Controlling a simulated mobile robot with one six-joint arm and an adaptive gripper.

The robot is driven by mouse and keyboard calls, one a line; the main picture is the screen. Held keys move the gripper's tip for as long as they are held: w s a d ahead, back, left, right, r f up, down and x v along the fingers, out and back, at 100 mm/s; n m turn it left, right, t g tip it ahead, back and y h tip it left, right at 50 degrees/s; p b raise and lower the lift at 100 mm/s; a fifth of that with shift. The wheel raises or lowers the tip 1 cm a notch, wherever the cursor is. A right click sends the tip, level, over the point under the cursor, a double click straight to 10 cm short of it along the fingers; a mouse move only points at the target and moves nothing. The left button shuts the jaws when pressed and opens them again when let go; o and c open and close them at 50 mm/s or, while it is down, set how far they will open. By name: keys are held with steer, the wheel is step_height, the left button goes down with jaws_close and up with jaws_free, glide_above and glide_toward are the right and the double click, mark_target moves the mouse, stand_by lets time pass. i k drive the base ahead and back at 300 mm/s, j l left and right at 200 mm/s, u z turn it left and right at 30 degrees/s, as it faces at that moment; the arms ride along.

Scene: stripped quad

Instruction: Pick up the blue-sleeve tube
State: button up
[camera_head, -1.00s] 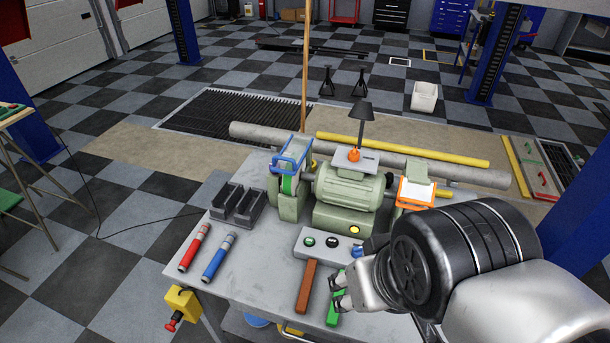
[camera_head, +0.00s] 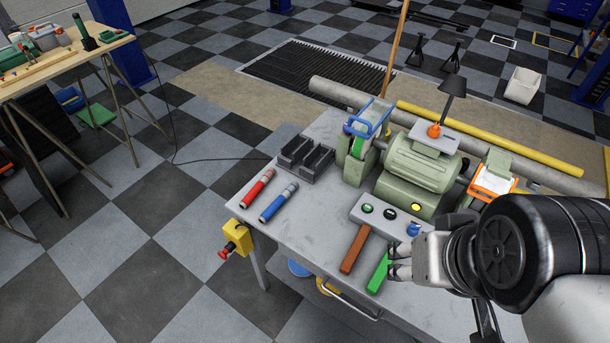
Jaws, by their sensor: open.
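The blue-sleeve tube (camera_head: 278,203) lies on the left part of the grey workbench (camera_head: 304,225), with a pale grey end pointing to the upper right. A red-sleeve tube (camera_head: 257,189) lies beside it on the left, roughly parallel and apart from it. My gripper (camera_head: 391,262) is open at the front right of the bench, well to the right of the blue-sleeve tube. Its fingers are by a green bar (camera_head: 378,272); I cannot tell whether they touch it. My arm hides the bench's right side.
A brown bar (camera_head: 355,249) lies between the blue-sleeve tube and my gripper. Behind are a control box (camera_head: 385,216), a green bench grinder (camera_head: 419,168) and a dark slotted holder (camera_head: 304,158). A yellow switch box (camera_head: 238,236) hangs at the bench's left edge.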

mark_target(276, 204)
steer(key=i+j+z, duration=0.1)
steer(key=j, duration=0.4)
steer(key=i+j+z, duration=0.1)
steer(key=j, duration=0.4)
steer(key=i+j+z, duration=0.1)
steer(key=j, duration=0.4)
steer(key=i+j+z, duration=0.1)
steer(key=j, duration=0.4)
steer(key=i, duration=0.1)
